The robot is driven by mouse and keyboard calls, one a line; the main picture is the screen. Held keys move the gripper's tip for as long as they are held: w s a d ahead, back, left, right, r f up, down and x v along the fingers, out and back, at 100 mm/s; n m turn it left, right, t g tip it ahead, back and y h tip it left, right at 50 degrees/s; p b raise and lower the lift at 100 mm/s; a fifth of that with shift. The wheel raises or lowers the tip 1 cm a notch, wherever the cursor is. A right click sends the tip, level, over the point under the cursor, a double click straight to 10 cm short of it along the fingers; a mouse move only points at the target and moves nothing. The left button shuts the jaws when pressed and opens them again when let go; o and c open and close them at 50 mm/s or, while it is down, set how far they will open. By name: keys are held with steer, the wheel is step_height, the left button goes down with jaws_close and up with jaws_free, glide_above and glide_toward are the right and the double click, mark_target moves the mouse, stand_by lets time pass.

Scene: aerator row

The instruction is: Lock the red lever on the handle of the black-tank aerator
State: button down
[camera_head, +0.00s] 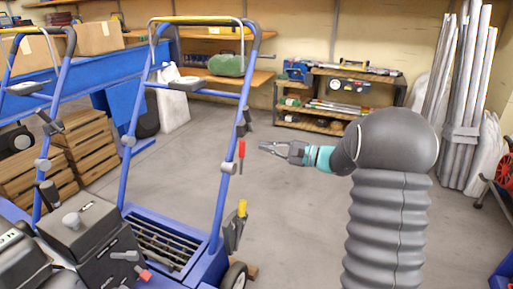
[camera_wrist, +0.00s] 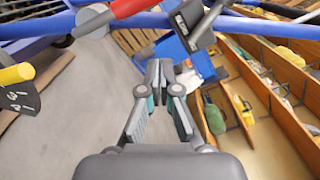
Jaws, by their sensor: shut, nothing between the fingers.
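The black-tank aerator (camera_head: 90,238) stands at the lower left, with a tall blue tube handle (camera_head: 232,130) rising from it. The red lever (camera_head: 242,150) hangs roughly upright beside the handle's right tube. In the wrist view the red lever (camera_wrist: 130,8) shows at the top edge, partly cut off, by the blue tube (camera_wrist: 220,22). My gripper (camera_head: 264,147) is just right of the red lever in the head view, apart from it in the picture. In the wrist view my gripper (camera_wrist: 165,72) has its fingertips together, empty, below the tube in the picture.
A yellow-tipped lever (camera_head: 242,208) sits lower on the same tube; it also shows in the wrist view (camera_wrist: 18,74). Another blue handle (camera_head: 58,95) stands at the left. Wooden crates (camera_head: 85,140) and shelves (camera_head: 335,95) stand behind. The floor (camera_head: 290,215) right of the aerator is clear.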

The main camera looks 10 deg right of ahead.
steer(key=v, duration=0.8)
steer(key=shift+r, duration=0.15)
steer(key=shift+d, duration=0.1)
